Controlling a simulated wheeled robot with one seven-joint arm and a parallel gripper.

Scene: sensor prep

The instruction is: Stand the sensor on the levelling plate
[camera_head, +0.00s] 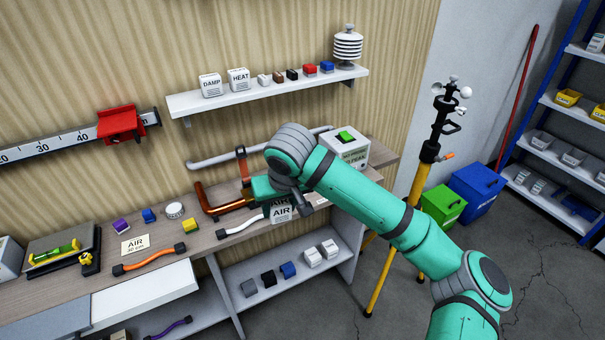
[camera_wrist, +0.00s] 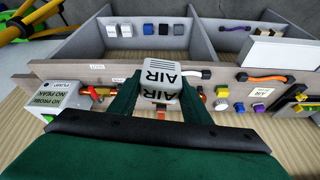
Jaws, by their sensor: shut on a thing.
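The white sensor marked AIR (camera_head: 281,209) is between the fingers of my gripper (camera_head: 290,206), near the front edge of the bench. In the wrist view the sensor (camera_wrist: 160,73) sits between both green fingers of my gripper (camera_wrist: 155,88), its lettering upside down. I cannot tell whether it touches the bench. The levelling plate (camera_head: 84,238), a dark slab carrying a yellow-green bubble vial (camera_head: 55,254), lies at the bench's left end, well away from my gripper.
Between sensor and plate lie a white cable (camera_head: 240,226), an orange cable (camera_head: 150,260), an AIR card (camera_head: 135,245), a white round cap (camera_head: 174,210) and small purple and blue blocks. A copper pipe (camera_head: 222,208) stands behind. A white box with a green button (camera_head: 345,136) is right.

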